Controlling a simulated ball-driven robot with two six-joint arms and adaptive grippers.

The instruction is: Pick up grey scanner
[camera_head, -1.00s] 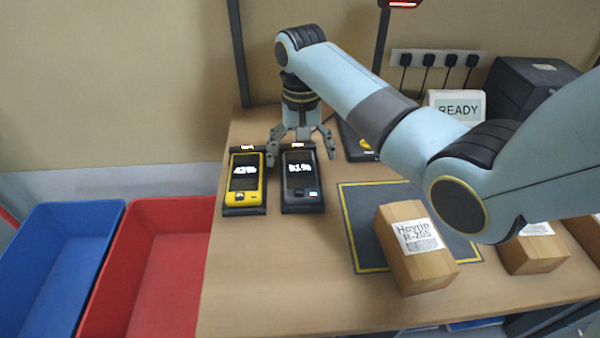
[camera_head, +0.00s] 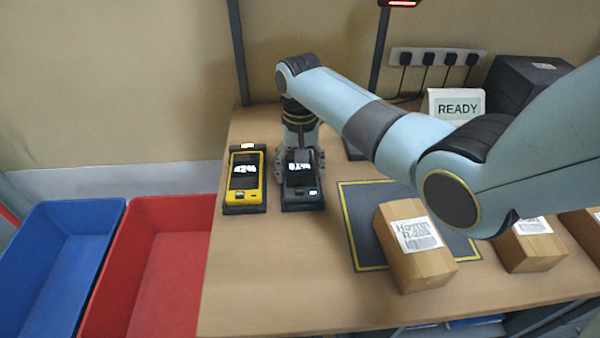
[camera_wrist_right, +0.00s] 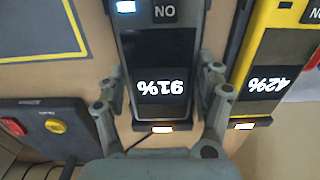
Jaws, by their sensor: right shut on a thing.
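The grey scanner (camera_head: 301,174) sits in its dark cradle on the table, beside the yellow scanner (camera_head: 243,177). In the right wrist view the grey scanner (camera_wrist_right: 157,60) shows a screen reading 91%, and the yellow scanner (camera_wrist_right: 275,60) reads 42%. My right gripper (camera_head: 301,160) has come down from behind and is shut on the grey scanner. In the right wrist view its fingers (camera_wrist_right: 160,90) lie along both sides of the scanner. The scanner still appears to be in the cradle. My left gripper is not in view.
A cardboard box (camera_head: 415,255) stands on the yellow-edged dark mat (camera_head: 352,228), with another box (camera_head: 530,250) to its right. A READY sign (camera_head: 457,106) is at the back. Red (camera_head: 190,207) and blue (camera_head: 112,210) bins stand left of the table.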

